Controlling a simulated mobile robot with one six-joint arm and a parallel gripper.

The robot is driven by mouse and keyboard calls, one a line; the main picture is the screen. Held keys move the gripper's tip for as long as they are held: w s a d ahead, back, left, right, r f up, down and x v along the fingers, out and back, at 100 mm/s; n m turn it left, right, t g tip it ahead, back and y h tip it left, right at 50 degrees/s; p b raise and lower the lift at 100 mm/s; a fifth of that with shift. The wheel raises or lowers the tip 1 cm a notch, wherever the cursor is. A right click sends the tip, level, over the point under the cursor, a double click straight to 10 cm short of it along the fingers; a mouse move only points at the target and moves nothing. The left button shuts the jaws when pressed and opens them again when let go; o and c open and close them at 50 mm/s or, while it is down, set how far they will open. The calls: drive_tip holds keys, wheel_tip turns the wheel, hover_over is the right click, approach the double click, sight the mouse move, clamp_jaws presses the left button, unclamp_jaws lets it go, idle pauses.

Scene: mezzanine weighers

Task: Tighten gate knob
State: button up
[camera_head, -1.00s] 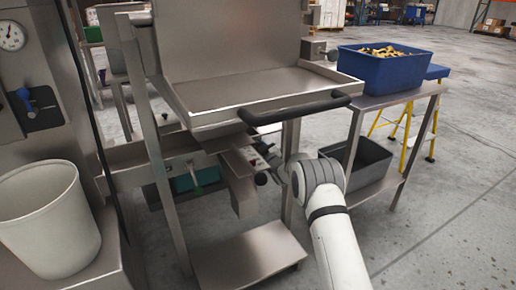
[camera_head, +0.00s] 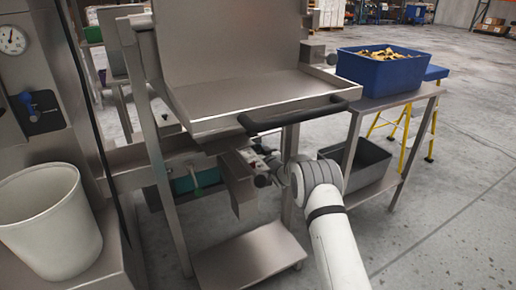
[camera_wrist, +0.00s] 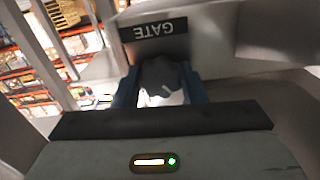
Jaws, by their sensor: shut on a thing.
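The gate knob (camera_wrist: 160,75) is dark and rounded. In the wrist view it sits between the two blue fingers of my gripper (camera_wrist: 160,92), below a dark label (camera_wrist: 154,30) reading GATE, which appears upside down. My gripper is shut on the knob. In the head view my gripper (camera_head: 268,168) is at the right side of the metal gate box (camera_head: 238,188), under the weigher's tray (camera_head: 250,95). The knob is hard to make out there, and its threads are hidden.
A black handle bar (camera_head: 290,117) runs along the tray's front edge, just above my wrist. A side table (camera_head: 400,95) at the right carries a blue bin (camera_head: 385,68), with a grey bin (camera_head: 365,165) below. A white bucket (camera_head: 50,225) stands at the left.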

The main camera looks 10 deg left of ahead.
drive_tip(key=m, duration=0.2)
drive_tip(key=m+p, duration=0.1)
drive_tip(key=m, duration=0.3)
drive_tip(key=shift+w+d+r+m+p, duration=0.15)
drive_tip(key=shift+d+r+m+p, duration=0.1)
drive_tip(key=shift+m+p, duration=0.1)
idle(0.5)
drive_tip(key=o, duration=1)
drive_tip(key=shift+a+f, duration=0.15)
drive_tip(key=shift+f, duration=0.05)
drive_tip(key=p+v, duration=0.2)
drive_tip(key=v, duration=0.6)
drive_tip(key=shift+w, duration=0.1)
